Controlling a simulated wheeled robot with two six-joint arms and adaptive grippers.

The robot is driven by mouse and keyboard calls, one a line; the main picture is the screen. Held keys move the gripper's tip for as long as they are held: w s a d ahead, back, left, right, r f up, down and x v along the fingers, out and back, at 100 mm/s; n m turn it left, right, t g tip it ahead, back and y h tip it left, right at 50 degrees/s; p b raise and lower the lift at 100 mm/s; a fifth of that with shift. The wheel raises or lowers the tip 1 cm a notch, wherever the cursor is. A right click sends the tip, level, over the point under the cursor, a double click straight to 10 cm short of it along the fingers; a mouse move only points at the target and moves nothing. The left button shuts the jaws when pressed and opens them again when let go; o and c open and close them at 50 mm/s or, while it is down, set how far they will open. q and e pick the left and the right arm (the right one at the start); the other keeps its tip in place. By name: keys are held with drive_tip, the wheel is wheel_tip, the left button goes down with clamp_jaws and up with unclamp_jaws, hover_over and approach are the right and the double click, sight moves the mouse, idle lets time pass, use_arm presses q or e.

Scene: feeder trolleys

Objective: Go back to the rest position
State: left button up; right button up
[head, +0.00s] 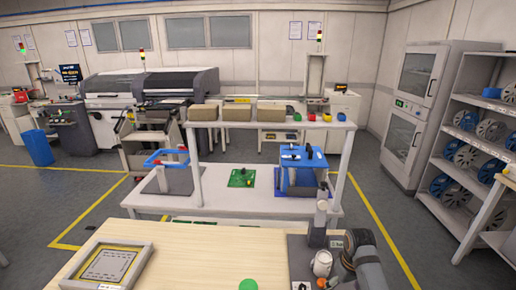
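No gripper of mine shows clearly in the head view. At the lower right a grey jointed arm (365,262) stands by a grey plate on the near wooden table (190,245). I cannot tell whether this arm is mine, and no gripper fingers can be made out on it. Nothing is seen held.
A white trolley (225,205) stands behind the table, with a blue frame (165,158), a green board (241,178) and a blue fixture (302,172). Brown boxes (236,111) sit on its upper shelf. A reel rack (470,150) stands right.

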drive_tip(key=s+a+m+t, duration=0.2)
drive_tip(key=s+t, duration=0.1)
drive_tip(key=s, duration=1.7)
wheel_tip(320, 180, down, 27)
drive_tip(key=s+d+g, duration=0.1)
drive_tip(key=s+d, duration=0.2)
use_arm(q)
drive_tip(key=shift+f, duration=0.1)
use_arm(e)
drive_tip(key=s+f+g, duration=0.1)
drive_tip(key=s+f, duration=1.4)
drive_tip(key=s, duration=0.2)
drive_tip(key=shift+s+d+h, duration=0.3)
drive_tip(key=shift+d, duration=0.05)
